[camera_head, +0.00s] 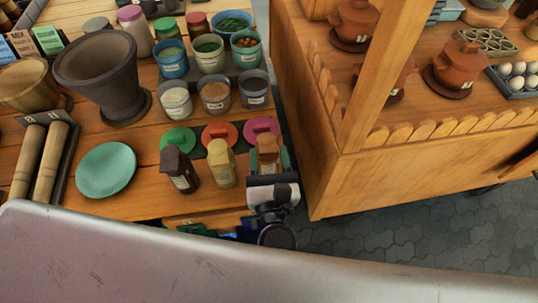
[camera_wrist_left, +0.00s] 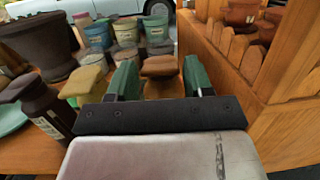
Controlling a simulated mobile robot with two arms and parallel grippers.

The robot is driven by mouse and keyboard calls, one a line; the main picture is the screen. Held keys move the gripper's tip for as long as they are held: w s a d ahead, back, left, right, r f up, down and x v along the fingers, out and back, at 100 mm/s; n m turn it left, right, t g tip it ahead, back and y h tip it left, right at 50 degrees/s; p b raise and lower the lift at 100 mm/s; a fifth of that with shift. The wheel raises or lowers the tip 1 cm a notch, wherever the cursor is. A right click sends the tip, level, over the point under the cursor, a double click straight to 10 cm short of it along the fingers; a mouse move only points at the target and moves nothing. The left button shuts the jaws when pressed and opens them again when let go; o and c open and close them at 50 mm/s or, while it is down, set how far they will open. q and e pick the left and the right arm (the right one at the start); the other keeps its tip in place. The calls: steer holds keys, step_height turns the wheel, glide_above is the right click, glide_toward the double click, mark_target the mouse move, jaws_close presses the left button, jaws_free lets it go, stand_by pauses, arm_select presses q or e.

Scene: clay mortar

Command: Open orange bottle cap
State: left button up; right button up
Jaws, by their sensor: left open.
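The orange bottle (camera_head: 267,148) stands at the right front of the wooden table, with an orange-brown cap (camera_wrist_left: 159,67). My left gripper (camera_head: 268,160) is at this bottle, and it also shows in the left wrist view (camera_wrist_left: 160,74). Its green fingers are open, one on each side of the cap. I cannot tell whether they touch it. The gripper and wrist hide the lower bottle. My right gripper is not in view.
A yellow bottle (camera_head: 221,163) and a dark brown bottle (camera_head: 179,170) stand close on the left. Lids (camera_head: 220,131) and several filled cups (camera_head: 215,95) are behind. A green plate (camera_head: 106,169) lies further left. A wooden counter (camera_head: 340,180) rises on the right across a narrow gap.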

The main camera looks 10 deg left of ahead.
arm_select(q)
steer(key=shift+s, duration=0.1)
steer(key=shift+s+d+f, duration=0.1)
steer(key=shift+s, duration=0.15)
steer(key=b+v, duration=0.3)
steer(key=v, duration=0.7)
